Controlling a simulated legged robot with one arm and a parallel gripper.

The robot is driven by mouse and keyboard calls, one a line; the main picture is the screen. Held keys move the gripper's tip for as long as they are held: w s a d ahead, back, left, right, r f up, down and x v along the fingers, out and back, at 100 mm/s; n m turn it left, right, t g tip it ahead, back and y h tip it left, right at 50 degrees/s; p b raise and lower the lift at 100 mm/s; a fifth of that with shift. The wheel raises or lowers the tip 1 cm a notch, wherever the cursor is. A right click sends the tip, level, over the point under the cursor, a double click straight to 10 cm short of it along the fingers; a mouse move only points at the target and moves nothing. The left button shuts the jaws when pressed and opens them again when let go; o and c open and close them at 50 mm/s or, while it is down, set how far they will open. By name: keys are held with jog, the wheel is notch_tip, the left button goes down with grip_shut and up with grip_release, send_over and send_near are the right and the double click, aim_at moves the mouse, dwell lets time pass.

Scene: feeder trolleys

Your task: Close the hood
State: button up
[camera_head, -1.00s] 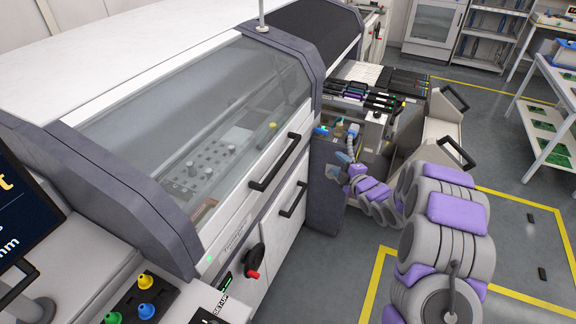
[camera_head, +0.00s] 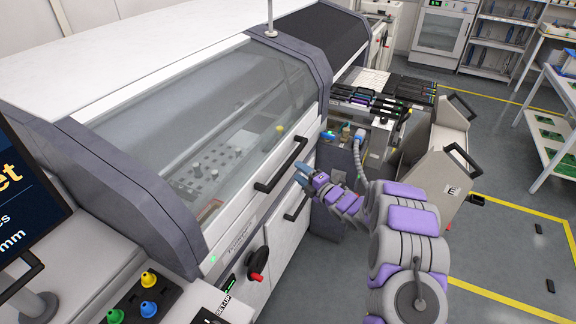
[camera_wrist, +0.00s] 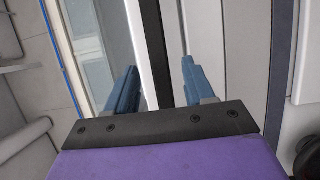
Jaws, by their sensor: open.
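The hood (camera_head: 195,130) is a clear panel in a pale frame on the white machine. It lies lowered across the front; I cannot tell if a gap is left at its lower edge. Its black bar handle (camera_head: 281,165) sits on the front frame. My gripper (camera_head: 301,175), with blue fingers, is just right of this handle in the head view. In the wrist view my gripper (camera_wrist: 162,85) is open and empty, with the black handle bar (camera_wrist: 154,50) running between its two fingers, not gripped. Contact cannot be told.
A second black handle (camera_head: 296,206) is on the white door below, close to my gripper. A feeder trolley (camera_head: 440,150) stands to the right.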

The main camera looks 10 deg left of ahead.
aim_at(290, 165)
jog(key=x, duration=0.5)
jog(key=shift+w+f+b, duration=0.1)
jog(key=shift+w+b, duration=0.15)
jog(key=shift+b, duration=0.1)
jog(key=shift+x, duration=0.85)
jog(key=shift+c, duration=0.4)
jog(key=shift+s, duration=0.1)
grip_shut()
